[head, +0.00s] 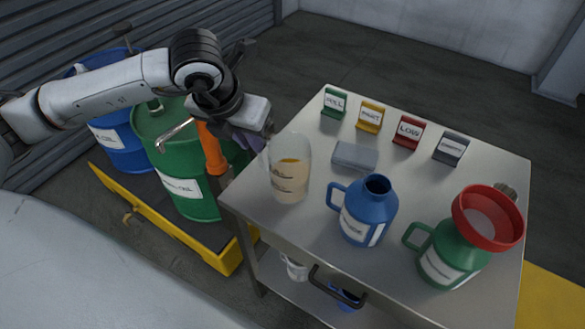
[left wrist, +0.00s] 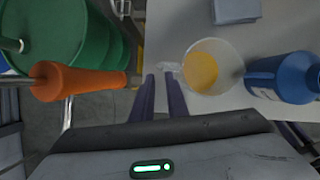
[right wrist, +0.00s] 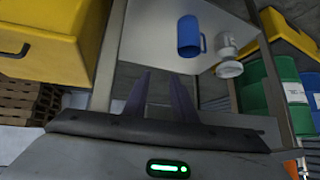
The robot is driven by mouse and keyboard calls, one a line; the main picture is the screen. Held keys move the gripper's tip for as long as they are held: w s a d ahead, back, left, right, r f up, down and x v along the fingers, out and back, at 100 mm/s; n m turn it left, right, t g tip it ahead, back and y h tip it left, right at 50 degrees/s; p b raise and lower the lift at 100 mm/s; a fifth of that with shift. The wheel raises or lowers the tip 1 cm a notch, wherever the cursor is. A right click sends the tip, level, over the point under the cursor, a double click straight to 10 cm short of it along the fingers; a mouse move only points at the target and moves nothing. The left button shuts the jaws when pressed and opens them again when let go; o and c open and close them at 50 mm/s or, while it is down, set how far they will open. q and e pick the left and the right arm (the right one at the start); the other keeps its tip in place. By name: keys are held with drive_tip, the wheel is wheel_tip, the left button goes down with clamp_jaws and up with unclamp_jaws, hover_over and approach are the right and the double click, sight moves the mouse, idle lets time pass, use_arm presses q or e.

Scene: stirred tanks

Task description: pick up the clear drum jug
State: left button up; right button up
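The clear drum jug (head: 291,172), a see-through vessel with amber liquid in it, stands upright at the left edge of the metal table (head: 325,228). It also shows from above in the left wrist view (left wrist: 228,58). My left gripper (head: 262,138) is at the jug's left side. In the left wrist view its fingertips (left wrist: 160,76) are a little apart, at the jug's clear handle (left wrist: 168,66). Whether they press on the handle is not clear. My right gripper (right wrist: 160,77) is open and empty, below the table top's level.
A blue jug (head: 365,212) and a green jug (head: 450,250) with a red funnel (head: 489,217) stand to the right. An orange-handled tap (head: 210,150) on the green drum (head: 180,190) is close to my left gripper.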

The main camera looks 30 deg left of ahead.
sight(259, 158)
use_arm(q)
drive_tip(key=x, duration=0.5)
drive_tip(key=p+x, duration=0.1)
drive_tip(key=x, duration=0.1)
drive_tip(key=shift+s+f, duration=0.15)
drive_tip(key=shift+f, duration=0.2)
drive_tip(key=shift+c, duration=0.5)
clamp_jaws()
drive_tip(key=shift+r, duration=0.1)
idle(0.6)
